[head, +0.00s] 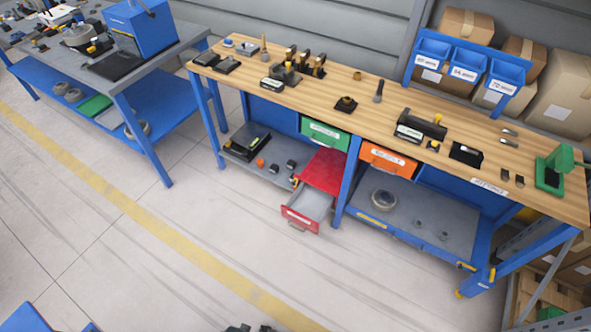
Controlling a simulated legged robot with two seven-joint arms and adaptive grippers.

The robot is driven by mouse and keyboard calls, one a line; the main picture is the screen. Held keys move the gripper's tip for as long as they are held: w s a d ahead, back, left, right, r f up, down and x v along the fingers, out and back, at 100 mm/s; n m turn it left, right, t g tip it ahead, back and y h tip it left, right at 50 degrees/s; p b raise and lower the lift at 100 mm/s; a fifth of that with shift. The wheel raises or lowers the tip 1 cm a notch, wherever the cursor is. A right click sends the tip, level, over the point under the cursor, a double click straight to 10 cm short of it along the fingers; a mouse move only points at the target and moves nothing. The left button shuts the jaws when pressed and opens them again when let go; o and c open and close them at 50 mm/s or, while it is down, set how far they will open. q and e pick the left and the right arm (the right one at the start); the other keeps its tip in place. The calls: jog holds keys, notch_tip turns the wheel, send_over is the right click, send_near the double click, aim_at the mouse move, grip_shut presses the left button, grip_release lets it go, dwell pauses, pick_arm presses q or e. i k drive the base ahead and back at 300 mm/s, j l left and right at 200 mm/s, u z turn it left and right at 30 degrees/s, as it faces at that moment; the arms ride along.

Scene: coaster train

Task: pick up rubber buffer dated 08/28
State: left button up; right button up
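I cannot pick out the rubber buffer dated 08/28, because no date is readable at this size. Small dark blocks (290,165) lie on the lower left shelf of the wooden workbench (385,120). Two more small dark pieces (505,175) lie near the bench's right end. I cannot tell if any of these are buffers. The red drawer (303,218) below the bench is pulled out and looks empty. Neither gripper can be made out. A dark shape cut off at the bottom edge is too partial to identify.
The green drawer (325,133) and orange drawer (388,158) look shut. Blue bins (468,62) stand behind the bench, and a green press (553,170) stands at its right end. A blue-framed table (150,55) is at the left. The floor (200,215) in front is clear.

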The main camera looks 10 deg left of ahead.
aim_at(275, 169)
jog(key=z, duration=1.4)
jog(key=j+z, duration=0.2)
jog(key=j, duration=0.4)
jog(key=j+z, duration=0.25)
jog(key=j, duration=0.35)
jog(key=k+l, duration=0.05)
